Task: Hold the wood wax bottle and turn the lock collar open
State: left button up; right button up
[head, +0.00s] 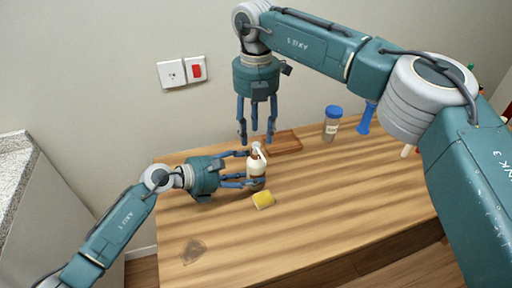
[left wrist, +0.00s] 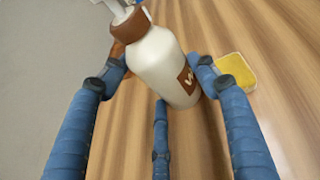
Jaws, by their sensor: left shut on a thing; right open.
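The wood wax bottle (head: 256,168) is cream-white and stands on the wooden table with a white pump head on top. In the left wrist view the bottle (left wrist: 162,62) shows a brown collar (left wrist: 129,30) at its neck and a brown label. My left gripper (head: 258,169) is low at the table and shut around the bottle's body from the left; its blue fingers lie on both sides of the bottle in the left wrist view. My right gripper (head: 256,138) points down above the bottle, open and empty, its fingers spread around the space over the pump head.
A yellow sponge (head: 264,200) lies in front of the bottle. A wooden tray (head: 284,143) is behind it. A blue-capped jar (head: 331,126) and a blue object (head: 366,118) stand at the back right. The table (head: 320,220) is clear at front. A wall switch (head: 196,70) is behind.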

aim_at(256, 144)
notch_tip(256, 144, down, 6)
jog(key=shift+f, duration=0.1)
jog(key=shift+c, duration=0.5)
grip_shut()
